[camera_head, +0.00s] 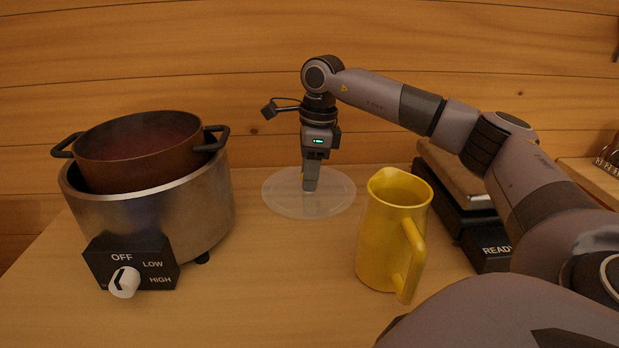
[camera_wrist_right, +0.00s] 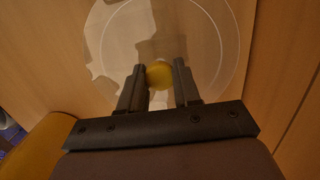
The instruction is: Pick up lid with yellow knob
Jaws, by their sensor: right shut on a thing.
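The lid (camera_head: 335,205) is a clear round disc at the middle of the wooden counter. In the right wrist view the clear lid (camera_wrist_right: 205,28) fills the upper middle, with its yellow knob (camera_wrist_right: 160,75) between the two fingers. My right gripper (camera_head: 310,186) points straight down over the lid and is shut on the yellow knob, which the fingers hide in the head view. The right gripper (camera_wrist_right: 160,78) also shows in the wrist view. The lid looks level; I cannot tell whether it touches the counter. My left gripper is not in view.
A steel cooker (camera_head: 150,222) with a brown pot (camera_head: 140,150) in it stands at the left. A yellow pitcher (camera_head: 385,240) stands right of the lid, close in front. A dark appliance marked READY (camera_head: 492,252) is at the right. A log wall (camera_head: 200,60) closes the back.

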